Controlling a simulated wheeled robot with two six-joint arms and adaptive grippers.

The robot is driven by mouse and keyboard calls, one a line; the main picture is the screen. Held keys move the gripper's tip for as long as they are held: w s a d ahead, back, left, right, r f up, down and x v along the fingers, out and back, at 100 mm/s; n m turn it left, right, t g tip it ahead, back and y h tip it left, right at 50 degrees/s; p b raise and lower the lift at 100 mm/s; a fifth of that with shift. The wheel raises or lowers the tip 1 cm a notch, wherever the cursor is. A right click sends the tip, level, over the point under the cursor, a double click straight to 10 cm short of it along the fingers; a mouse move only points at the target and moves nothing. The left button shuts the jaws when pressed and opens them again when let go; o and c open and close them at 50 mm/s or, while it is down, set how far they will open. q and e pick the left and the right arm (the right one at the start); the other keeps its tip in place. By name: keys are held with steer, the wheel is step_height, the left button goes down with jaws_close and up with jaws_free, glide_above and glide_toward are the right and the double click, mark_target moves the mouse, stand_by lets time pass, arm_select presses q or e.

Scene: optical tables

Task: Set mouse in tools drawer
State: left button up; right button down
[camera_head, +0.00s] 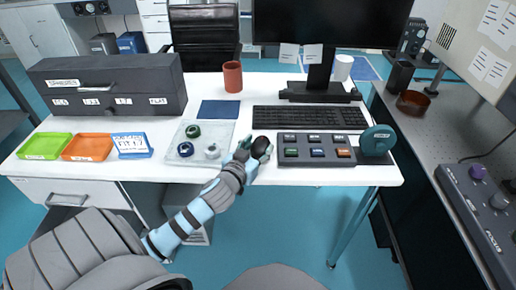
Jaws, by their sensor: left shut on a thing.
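The mouse (261,144) is small, dark and rounded, near the front edge of the white desk (215,104). My left gripper (255,152) is shut on the mouse, between the clear tray and the grey button panel; I cannot tell whether the mouse touches the desk. A dark grey drawer box (120,77) stands at the back left of the desk with white labels and a handle, closed. A white drawer front with a handle (68,199) shows under the desk at left. Which one is the tools drawer I cannot read. My right gripper is out of view.
A clear tray (222,138) with several ring-shaped parts lies left of my gripper. Green (45,146), orange (88,147) and blue (131,145) trays lie before the drawer box. The button panel (292,161), keyboard (309,118) and red cup (232,77) stand nearby.

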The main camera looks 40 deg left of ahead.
arm_select(q)
steer(key=shift+f, duration=0.2)
steer(key=o, duration=1.2)
